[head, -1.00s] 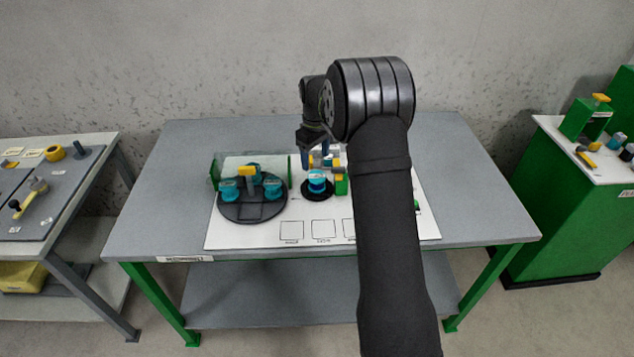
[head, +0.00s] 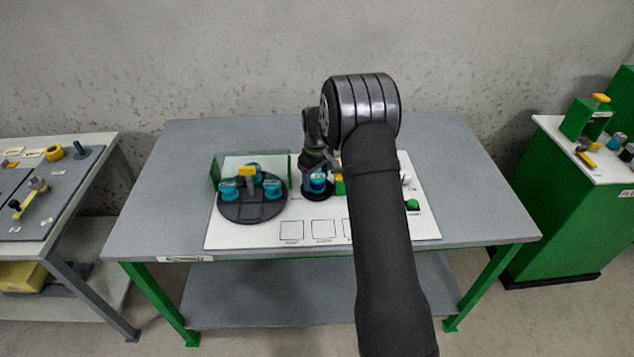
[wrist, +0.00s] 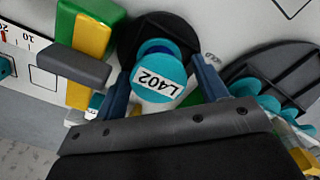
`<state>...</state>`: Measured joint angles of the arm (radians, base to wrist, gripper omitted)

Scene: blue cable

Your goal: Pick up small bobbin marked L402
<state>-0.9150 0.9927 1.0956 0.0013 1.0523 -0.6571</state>
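The small bobbin (wrist: 158,78) is teal with a white label that reads L402, upside down in the wrist view. It stands on a round black base (wrist: 128,42). In the head view the bobbin (head: 318,185) is partly hidden under my gripper (head: 318,168). In the wrist view my gripper (wrist: 162,88) has its two blue fingers apart, one on each side of the bobbin. A gap shows at the right finger; the left finger is close to the bobbin's edge. I see no grip on it.
A black turntable (head: 252,212) with several teal bobbins stands to the left in the head view, beside a clear panel (head: 232,165). A green and yellow block (wrist: 92,50) with a grey bar (wrist: 75,66) stands close to my left finger. Marked squares (head: 323,229) lie in front.

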